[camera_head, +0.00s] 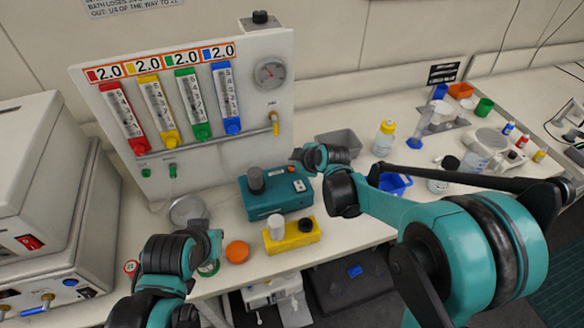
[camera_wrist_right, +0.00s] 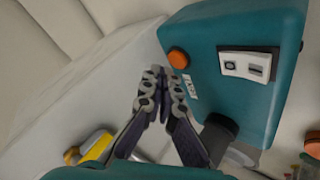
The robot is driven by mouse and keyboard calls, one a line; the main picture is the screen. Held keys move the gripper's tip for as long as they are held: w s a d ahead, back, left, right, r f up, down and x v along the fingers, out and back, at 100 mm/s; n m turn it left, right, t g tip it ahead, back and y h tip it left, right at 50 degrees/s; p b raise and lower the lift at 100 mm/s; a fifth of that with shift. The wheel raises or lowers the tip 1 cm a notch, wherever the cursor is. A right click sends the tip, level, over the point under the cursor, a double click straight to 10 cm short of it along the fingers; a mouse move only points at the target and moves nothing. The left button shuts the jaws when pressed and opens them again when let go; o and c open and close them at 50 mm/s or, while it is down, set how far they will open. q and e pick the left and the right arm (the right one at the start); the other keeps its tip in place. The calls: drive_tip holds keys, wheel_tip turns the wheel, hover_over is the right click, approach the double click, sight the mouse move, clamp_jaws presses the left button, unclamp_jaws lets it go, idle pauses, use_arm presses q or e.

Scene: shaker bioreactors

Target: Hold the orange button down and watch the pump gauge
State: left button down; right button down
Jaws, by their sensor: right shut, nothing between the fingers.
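The teal pump box (camera_head: 275,201) stands on the bench below the flowmeter panel. Its orange button (camera_head: 291,169) shows beside my right gripper (camera_head: 298,156); the button also shows in the right wrist view (camera_wrist_right: 178,58). There my right gripper (camera_wrist_right: 162,74) is shut and empty, its tips just below and left of the button. I cannot tell whether they touch it. A round dial gauge (camera_head: 270,73) is on the panel's upper right; its reading is too small to tell. My left gripper (camera_head: 213,246) is at the bench front, left of an orange cap; its jaws are unclear.
The white panel (camera_head: 263,119) with coloured flowmeters rises behind the pump box. A yellow block (camera_head: 295,239) stands in front of the box, and an orange cap (camera_head: 237,252) lies left of it. A grey tray (camera_head: 339,143) and a yellow-capped bottle (camera_head: 384,138) stand to the right.

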drive_tip(key=shift+f, duration=0.15)
drive_tip(key=shift+f+b, duration=0.3)
drive_tip(key=shift+b, duration=0.1)
drive_tip(key=shift+f+b, duration=0.4)
idle(0.6)
idle(0.9)
drive_tip(key=shift+r+p, duration=0.65)
drive_tip(key=shift+r, duration=0.25)
wheel_tip(320, 180, up, 5)
drive_tip(key=p, duration=0.3)
drive_tip(key=shift+p, duration=0.4)
